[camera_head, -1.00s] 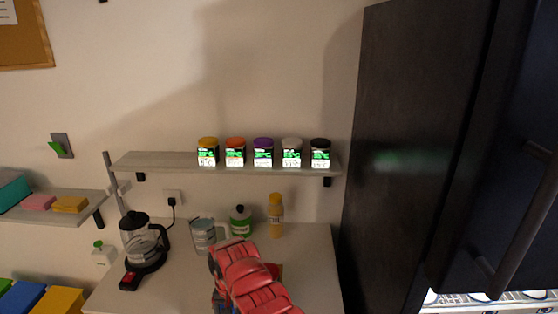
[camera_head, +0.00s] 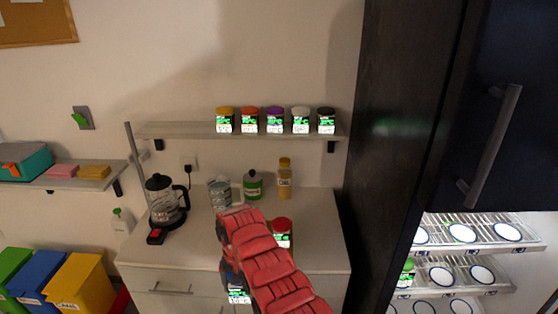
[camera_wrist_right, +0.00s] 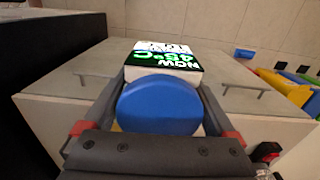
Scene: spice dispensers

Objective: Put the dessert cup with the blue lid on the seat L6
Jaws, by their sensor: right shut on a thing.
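The dessert cup with the blue lid (camera_wrist_right: 160,105) fills the middle of the right wrist view, lid toward the camera, with a lit label behind it. My right gripper (camera_wrist_right: 160,112) is shut on it, one finger on each side. In the head view my right arm covers most of the cup; only its label (camera_head: 239,297) shows, in front of the counter drawers. Round white seats (camera_head: 462,233) with dark rims sit on lit racks in the dark cabinet at right. Their labels are too small to read, so I cannot tell which is L6. My left gripper is out of view.
A red-lidded cup (camera_head: 281,232) stands on the counter (camera_head: 310,260), near a coffee maker (camera_head: 165,205) and bottles. Several lidded cups line the wall shelf (camera_head: 180,130). A green-lidded cup (camera_head: 407,268) sits on a cabinet rack. The cabinet's dark door and handle (camera_head: 490,150) stand at upper right.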

